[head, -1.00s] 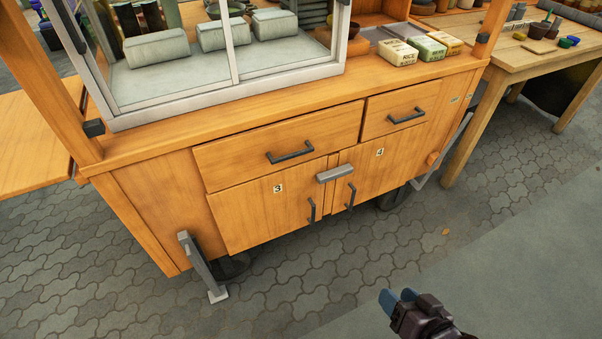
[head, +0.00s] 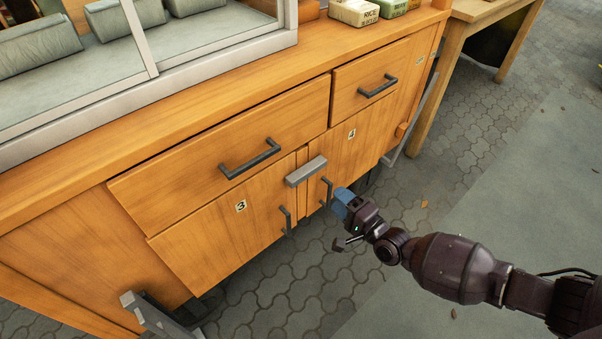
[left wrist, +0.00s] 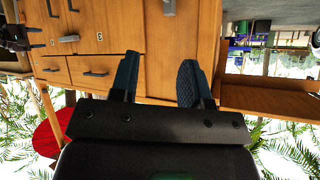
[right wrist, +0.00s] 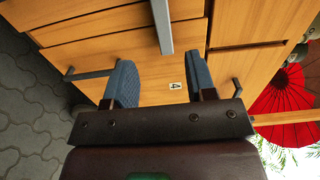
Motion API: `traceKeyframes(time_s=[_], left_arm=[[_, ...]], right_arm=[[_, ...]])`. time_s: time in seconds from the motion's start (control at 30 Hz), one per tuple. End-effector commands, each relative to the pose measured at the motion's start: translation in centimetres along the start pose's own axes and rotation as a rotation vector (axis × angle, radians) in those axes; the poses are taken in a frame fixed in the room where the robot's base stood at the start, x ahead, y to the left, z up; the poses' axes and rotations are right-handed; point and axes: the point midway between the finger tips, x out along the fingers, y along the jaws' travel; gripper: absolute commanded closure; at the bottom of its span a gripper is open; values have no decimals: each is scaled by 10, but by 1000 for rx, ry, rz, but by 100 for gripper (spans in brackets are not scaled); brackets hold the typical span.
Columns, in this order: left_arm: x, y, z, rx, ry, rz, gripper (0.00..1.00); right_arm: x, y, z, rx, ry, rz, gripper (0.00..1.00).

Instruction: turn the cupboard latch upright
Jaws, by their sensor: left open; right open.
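The cupboard latch (head: 306,171) is a grey bar lying crosswise over the gap between door 3 (head: 215,238) and door 4 (head: 345,150), below the drawers. It also shows in the left wrist view (left wrist: 69,39) and, running in from the top edge, in the right wrist view (right wrist: 164,28). My right gripper (head: 341,203) is open and empty, just right of and below the latch in the head view, by door 4's handle. In the right wrist view its fingers (right wrist: 162,75) are spread, with the latch ahead between them. My left gripper (left wrist: 158,80) is open and empty, facing the cart's front; the head view does not show it.
Dark handles stick out from the doors (head: 327,191) and drawers (head: 250,158) around the latch. A grey support leg (head: 145,308) stands at lower left. A wooden table (head: 460,40) is at the back right. Paving in front of the cart is free.

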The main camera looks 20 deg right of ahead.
Motion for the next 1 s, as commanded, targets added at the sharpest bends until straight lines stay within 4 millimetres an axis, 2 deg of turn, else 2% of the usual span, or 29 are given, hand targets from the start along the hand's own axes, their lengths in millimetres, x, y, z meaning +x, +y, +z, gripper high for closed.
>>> traceKeyframes(time_s=[0.23, 0.7, 1.0], left_arm=[[0, 0, 1, -5, 10, -2, 57], [1, -2, 4, -31, 60, -13, 57], [2, -3, 3, -37, 80, -16, 57]], right_arm=[[20, 0, -3, 11, 5, -8, 49], [91, 2, -3, 10, 5, -4, 49], [109, -1, -3, 7, 5, -6, 49]])
